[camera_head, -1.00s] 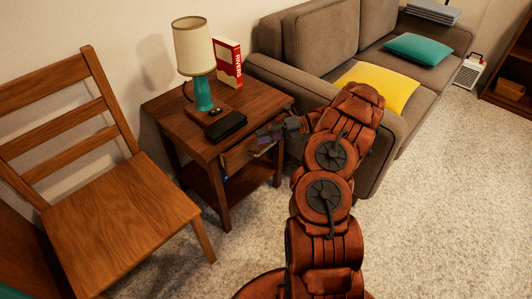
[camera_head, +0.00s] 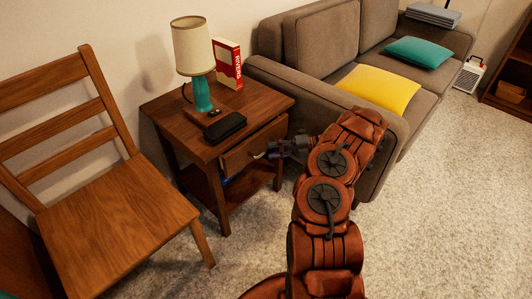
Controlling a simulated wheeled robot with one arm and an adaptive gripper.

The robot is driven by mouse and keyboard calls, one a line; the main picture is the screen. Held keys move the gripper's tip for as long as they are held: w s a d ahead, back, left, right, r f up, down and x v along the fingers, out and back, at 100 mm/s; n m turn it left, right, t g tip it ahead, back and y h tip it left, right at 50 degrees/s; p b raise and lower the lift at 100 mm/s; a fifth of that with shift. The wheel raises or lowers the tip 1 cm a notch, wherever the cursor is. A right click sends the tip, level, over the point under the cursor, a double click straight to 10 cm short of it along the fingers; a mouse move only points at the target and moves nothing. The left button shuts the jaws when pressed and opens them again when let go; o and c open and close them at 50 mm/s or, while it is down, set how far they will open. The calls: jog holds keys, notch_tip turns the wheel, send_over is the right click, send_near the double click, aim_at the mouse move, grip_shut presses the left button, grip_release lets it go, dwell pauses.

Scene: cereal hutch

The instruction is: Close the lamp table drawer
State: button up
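The lamp table (camera_head: 268,101) is dark wood and stands between the chair and the sofa. Its drawer front (camera_head: 238,158) is lighter wood and sits under the tabletop's front edge. How far the drawer stands out is hard to tell from this angle. My gripper (camera_head: 268,153) is dark and small, just in front of the drawer's right half, near a small pale piece that may be the handle. Contact cannot be made out. The gap between its fingers is too small to read.
On the tabletop stand a lamp (camera_head: 193,48) with a teal base, a red book or box (camera_head: 228,64) and a black case (camera_head: 225,127). A wooden chair (camera_head: 120,215) is at left, a grey sofa (camera_head: 290,85) at right. Carpet (camera_head: 430,230) is clear at front right.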

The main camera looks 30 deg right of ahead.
aim_at(266, 151)
jog(key=shift+x, duration=1.6)
grip_shut()
